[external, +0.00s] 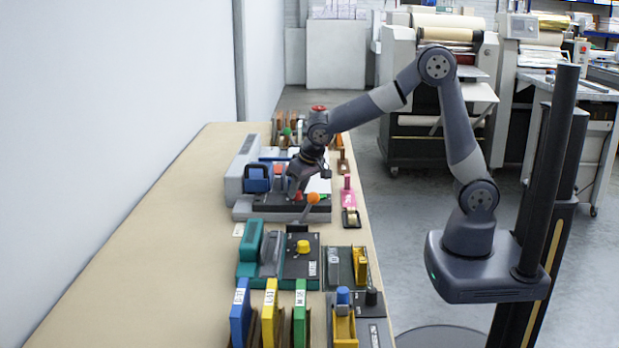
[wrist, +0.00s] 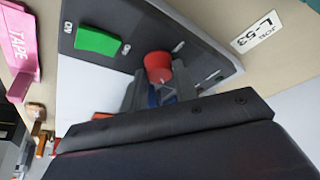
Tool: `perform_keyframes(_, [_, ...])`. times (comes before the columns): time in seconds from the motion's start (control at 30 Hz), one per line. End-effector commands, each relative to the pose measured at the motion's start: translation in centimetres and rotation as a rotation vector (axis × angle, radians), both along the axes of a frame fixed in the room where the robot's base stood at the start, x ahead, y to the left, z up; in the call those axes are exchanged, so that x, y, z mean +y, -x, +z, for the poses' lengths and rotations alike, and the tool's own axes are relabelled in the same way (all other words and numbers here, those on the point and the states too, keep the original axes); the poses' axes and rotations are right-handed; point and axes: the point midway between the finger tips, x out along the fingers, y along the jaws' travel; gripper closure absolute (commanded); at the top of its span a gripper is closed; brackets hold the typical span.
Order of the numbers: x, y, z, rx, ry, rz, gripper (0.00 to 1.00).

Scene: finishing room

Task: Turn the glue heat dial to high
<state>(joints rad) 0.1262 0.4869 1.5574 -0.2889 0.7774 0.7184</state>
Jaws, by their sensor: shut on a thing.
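A red round dial (wrist: 158,66) sits on the dark control panel (wrist: 205,52) of the grey binding machine (external: 236,180). Small white marks lie around the dial; they are too small to read. My gripper (wrist: 161,84) is shut on the red dial, with a finger on either side of it. In the external view my gripper (external: 296,188) reaches down over the machine's front panel. The fingers and the wrist hide part of the dial's lower side. A green switch (wrist: 98,41) with an "ON" mark is beside the dial on the same panel.
An orange ball-topped lever (external: 313,198) stands close to my gripper. A pink tape holder (external: 347,193) is at the table's right edge. A yellow-knobbed machine (external: 303,247) and several upright coloured folders stand nearer. The table (external: 150,250) is bare along the wall.

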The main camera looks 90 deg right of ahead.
Motion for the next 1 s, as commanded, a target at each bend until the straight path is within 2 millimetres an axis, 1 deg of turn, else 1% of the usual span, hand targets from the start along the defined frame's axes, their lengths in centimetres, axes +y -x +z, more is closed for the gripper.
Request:
perform_keyframes(0.03, [0.11, -0.15, -0.35, -0.003, 0.001, -0.040, 0.94])
perform_keyframes(0.2, [0.13, -0.21, -0.29, -0.002, 0.001, -0.190, 0.94])
perform_keyframes(0.5, [0.18, -0.27, -0.18, -0.002, -0.002, -0.391, 0.94])
perform_keyframes(0.7, [0.19, -0.26, -0.09, -0.001, -0.002, -0.466, 0.94])
perform_keyframes(1.0, [0.19, -0.25, -0.06, 0.000, -0.002, -0.501, 0.94])
